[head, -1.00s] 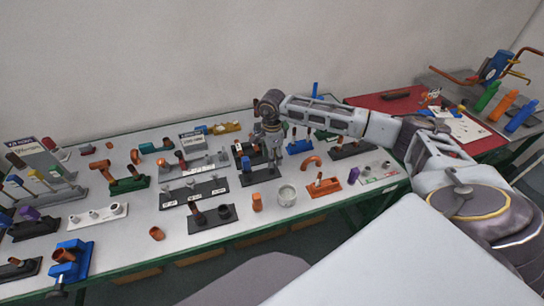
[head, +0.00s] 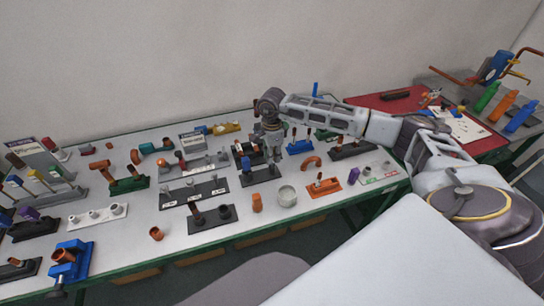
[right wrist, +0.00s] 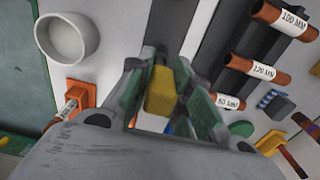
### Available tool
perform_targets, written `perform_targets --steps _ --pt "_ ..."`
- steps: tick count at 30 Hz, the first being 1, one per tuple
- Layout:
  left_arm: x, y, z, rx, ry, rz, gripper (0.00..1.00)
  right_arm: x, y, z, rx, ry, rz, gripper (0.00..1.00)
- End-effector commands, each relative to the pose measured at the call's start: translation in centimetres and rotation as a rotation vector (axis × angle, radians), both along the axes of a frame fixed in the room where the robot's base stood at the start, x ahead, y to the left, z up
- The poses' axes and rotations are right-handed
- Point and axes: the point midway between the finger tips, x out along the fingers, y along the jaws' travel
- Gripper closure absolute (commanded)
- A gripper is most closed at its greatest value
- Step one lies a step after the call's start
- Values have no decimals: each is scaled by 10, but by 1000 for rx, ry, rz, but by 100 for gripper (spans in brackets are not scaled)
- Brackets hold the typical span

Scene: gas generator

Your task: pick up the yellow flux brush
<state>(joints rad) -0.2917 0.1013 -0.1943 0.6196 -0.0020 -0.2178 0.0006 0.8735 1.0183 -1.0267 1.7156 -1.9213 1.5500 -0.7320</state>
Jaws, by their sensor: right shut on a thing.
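The yellow flux brush (right wrist: 160,92) shows in the right wrist view as a yellow block-like piece between the green-sided fingers of my right gripper (right wrist: 162,78). The fingers are shut on it. A dark part lies just beyond the yellow piece, over a black strip. In the head view my right gripper (head: 273,157) points down over the back middle of the bench, among black holders. The brush cannot be made out there, as the gripper hides it. My left gripper is not in view.
A white bowl (head: 287,195) and an orange holder (head: 324,188) stand in front of the gripper. Copper pipes with labels (right wrist: 258,68) lie close by in the wrist view. A black holder (head: 212,218) is nearer the front edge. A red mat (head: 380,104) covers the back right.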

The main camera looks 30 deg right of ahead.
Motion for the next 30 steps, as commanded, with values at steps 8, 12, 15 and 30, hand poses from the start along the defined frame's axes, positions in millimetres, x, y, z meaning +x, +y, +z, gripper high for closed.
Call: perform_targets --steps 8,12,15,30 --pt "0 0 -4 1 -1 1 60 1 0 30 1 -4 -1 97" --pt "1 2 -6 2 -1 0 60 1 0 51 0 -3 -1 97" --pt "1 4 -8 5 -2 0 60 1 0 66 0 -4 -1 97" --pt "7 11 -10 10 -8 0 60 0 0 96 0 -1 0 97"
